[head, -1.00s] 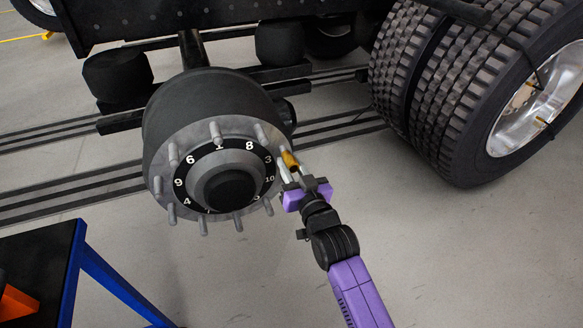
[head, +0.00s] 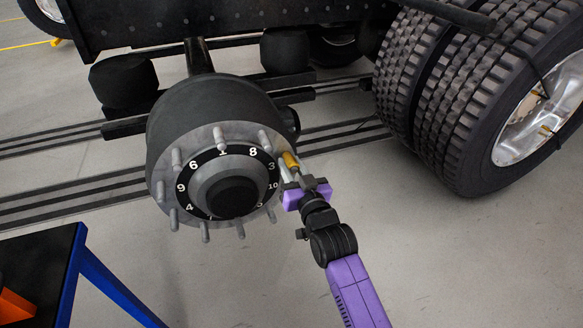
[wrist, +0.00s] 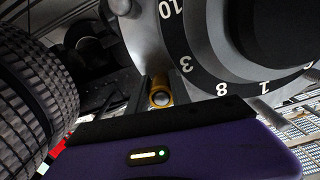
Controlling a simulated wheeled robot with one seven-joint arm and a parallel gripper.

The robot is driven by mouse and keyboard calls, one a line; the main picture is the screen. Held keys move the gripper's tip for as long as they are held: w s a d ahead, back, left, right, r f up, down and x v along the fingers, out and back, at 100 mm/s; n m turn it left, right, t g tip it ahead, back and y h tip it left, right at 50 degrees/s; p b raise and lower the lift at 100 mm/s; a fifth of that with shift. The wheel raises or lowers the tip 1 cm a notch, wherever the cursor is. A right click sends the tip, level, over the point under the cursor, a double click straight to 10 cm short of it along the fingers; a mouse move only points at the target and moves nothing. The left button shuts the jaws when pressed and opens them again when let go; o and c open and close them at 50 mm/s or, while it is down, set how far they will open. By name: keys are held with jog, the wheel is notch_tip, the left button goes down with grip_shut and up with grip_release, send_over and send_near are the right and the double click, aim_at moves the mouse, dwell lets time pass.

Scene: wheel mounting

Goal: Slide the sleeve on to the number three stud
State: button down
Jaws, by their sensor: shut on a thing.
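The brass-coloured sleeve (head: 290,160) is at the right edge of the wheel hub (head: 215,140), beside the printed number 3. My gripper (head: 291,174) is shut on the sleeve, its fingers on either side. In the wrist view the sleeve (wrist: 160,86) shows as a ring between the fingertips (wrist: 159,95). A round grey end, which looks like the number three stud (wrist: 158,99), shows inside the ring. I cannot tell how far the sleeve is along the stud. The stud's base is hidden.
Several bare studs ring the hub face, including one near the 8 (head: 265,140). A large double tyre (head: 450,95) stands to the right of my arm. A blue-framed table (head: 75,260) is at lower left. The floor between is clear.

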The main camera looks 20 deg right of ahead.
jog(key=c, duration=1.1)
grip_release()
jog(key=shift+a, duration=0.35)
jog(key=shift+s+d+p, duration=0.15)
jog(key=shift+s+p, duration=0.3)
jog(key=shift+s, duration=0.85)
jog(key=shift+s+d+p, duration=0.2)
jog(key=shift+s+p, duration=0.2)
jog(key=shift+s, duration=0.95)
jog(key=shift+s+d+p, duration=0.15)
jog(key=shift+s+p, duration=0.3)
jog(key=shift+s, duration=0.85)
